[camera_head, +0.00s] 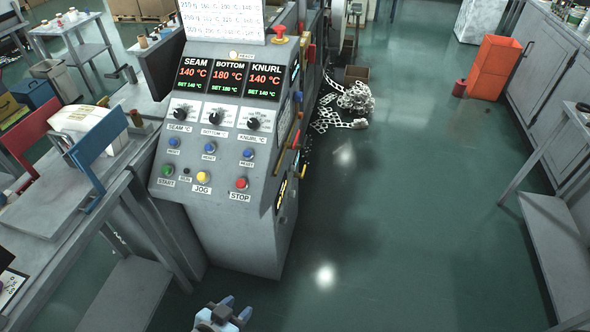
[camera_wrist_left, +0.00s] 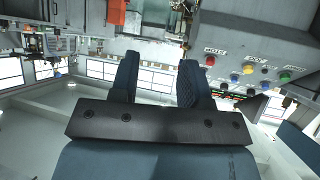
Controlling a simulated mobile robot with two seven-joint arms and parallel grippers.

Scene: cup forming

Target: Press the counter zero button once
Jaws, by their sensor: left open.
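The grey control console (camera_head: 240,212) stands left of centre in the head view. Its sloped face carries three blue buttons, one of them the middle blue button (camera_head: 210,147), with labels too small to read surely. Below are a green START, a yellow JOG (camera_head: 203,177) and a red STOP (camera_head: 242,184). No button readable as counter zero shows. A dark panel with yellow marks (camera_head: 281,191) is on the console's right side, seen at a slant. My left gripper (camera_head: 237,306) is open and empty, low in front of the console; its spread fingers (camera_wrist_left: 160,62) show in the left wrist view. My right gripper is not in view.
A red emergency knob (camera_head: 279,33) tops the console. A grey bench (camera_head: 37,216) is at the left, and a table (camera_head: 552,205) and cabinets are at the right. Scrap strip (camera_head: 354,99) lies behind the console. The green floor between is clear.

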